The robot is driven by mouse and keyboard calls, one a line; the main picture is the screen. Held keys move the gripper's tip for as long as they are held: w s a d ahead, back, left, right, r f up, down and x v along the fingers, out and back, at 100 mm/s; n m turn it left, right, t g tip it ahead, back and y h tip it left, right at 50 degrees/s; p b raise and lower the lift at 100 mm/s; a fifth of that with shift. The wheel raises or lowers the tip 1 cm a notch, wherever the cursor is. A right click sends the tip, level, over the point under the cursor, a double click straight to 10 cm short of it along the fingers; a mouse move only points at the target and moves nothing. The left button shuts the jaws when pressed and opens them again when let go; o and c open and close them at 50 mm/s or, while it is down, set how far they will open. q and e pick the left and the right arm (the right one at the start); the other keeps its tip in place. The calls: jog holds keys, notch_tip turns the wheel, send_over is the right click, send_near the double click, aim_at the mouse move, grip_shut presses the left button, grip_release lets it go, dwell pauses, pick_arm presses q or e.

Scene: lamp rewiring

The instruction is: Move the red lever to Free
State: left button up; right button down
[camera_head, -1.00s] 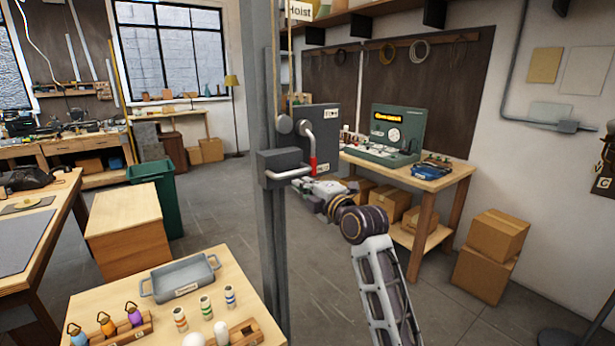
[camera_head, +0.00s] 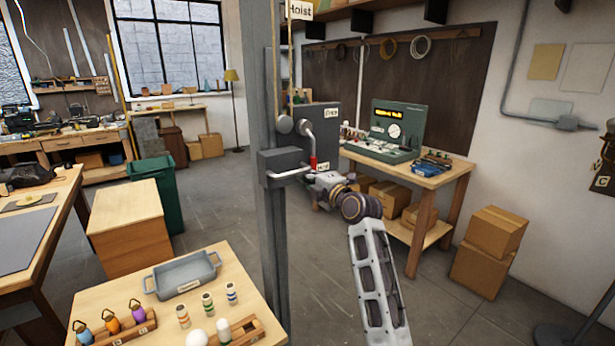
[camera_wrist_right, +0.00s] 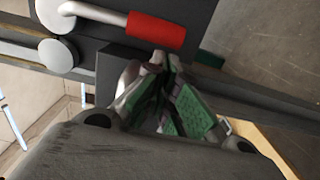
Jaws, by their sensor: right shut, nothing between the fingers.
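The red lever (camera_head: 313,161) is on a grey box (camera_head: 318,128) on the dark post. Its bent metal arm hangs down, with the red grip at the bottom, beside a lower label (camera_head: 323,167) that seems to read Hold. The Free label (camera_head: 332,113) is higher on the box. In the right wrist view the red grip (camera_wrist_right: 157,31) lies just beyond my fingertips. My right gripper (camera_head: 316,180) is shut and empty just below the grip; its closed fingers also show in the wrist view (camera_wrist_right: 158,68). I cannot tell whether they touch the grip. My left gripper is out of view.
A metal bar handle (camera_head: 288,174) sticks out from the post bracket, left of the lever. A workbench with a green test panel (camera_head: 397,130) stands behind to the right. A small table with a grey tray (camera_head: 182,274) and bulbs is at front left.

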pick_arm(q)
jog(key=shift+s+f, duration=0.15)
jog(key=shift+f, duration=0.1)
pick_arm(e)
jog(key=shift+w+d+f, duration=0.1)
jog(key=shift+d, duration=0.05)
pick_arm(q)
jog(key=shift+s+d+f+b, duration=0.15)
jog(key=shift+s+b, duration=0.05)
jog(key=shift+b, duration=0.2)
pick_arm(e)
jog(key=shift+d, duration=0.15)
jog(key=shift+n, duration=0.3)
